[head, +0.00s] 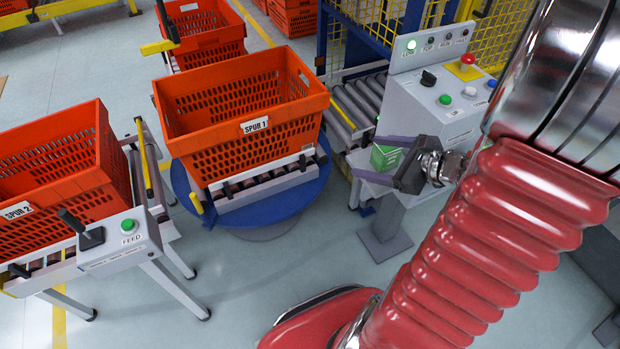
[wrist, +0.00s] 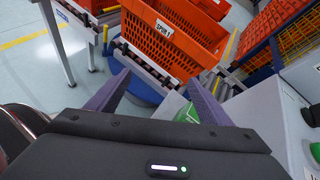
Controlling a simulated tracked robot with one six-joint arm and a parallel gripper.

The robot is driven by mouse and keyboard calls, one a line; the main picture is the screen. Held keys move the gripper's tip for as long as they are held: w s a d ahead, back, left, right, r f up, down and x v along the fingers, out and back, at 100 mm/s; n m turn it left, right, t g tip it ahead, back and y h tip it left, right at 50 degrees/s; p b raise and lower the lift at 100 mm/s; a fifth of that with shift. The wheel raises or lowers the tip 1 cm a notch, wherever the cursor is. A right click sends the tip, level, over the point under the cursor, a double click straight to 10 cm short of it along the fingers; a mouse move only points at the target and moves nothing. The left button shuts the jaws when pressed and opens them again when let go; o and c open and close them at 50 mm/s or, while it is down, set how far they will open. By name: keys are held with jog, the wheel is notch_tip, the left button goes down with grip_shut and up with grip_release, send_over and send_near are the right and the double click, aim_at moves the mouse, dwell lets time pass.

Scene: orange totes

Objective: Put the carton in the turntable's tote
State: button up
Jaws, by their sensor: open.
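The green carton (head: 385,157) sits on a small pale ledge at the left side of the control console, partly hidden by my gripper. A green piece of it (wrist: 187,113) shows beside the right finger in the wrist view. My gripper (head: 369,157) is open, with its purple fingers spread near the carton; I cannot tell whether they touch it. The fingers (wrist: 158,76) have nothing visible held between them in the wrist view. The orange tote labelled SPUR 1 (head: 254,127) stands on rollers on the blue turntable (head: 290,203). Its visible inside looks empty.
The grey control console (head: 435,105) with buttons stands right of the turntable. A roller conveyor (head: 362,100) runs behind it by yellow fencing. The SPUR 2 tote (head: 60,190) stands left on another conveyor with a FEED box (head: 125,238). The front floor is partly open.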

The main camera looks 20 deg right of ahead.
jog(key=s+a+r+n+g+y, duration=0.1)
jog(key=s+a+r+n+g, duration=0.15)
jog(key=a+n, duration=0.55)
jog(key=s+a+r+n+g, duration=0.1)
jog(key=a+r+n+g, duration=0.1)
jog(key=a+n+g, duration=0.5)
jog(key=s+a+r+n+t+h, duration=0.3)
jog(key=s+a+r+n+h, duration=0.2)
jog(key=n, duration=0.8)
jog(key=shift+s+a+r+t+h, duration=0.3)
jog(key=shift+a+r, duration=0.5)
jog(key=shift+r, duration=0.7)
jog(key=shift+o, duration=0.6)
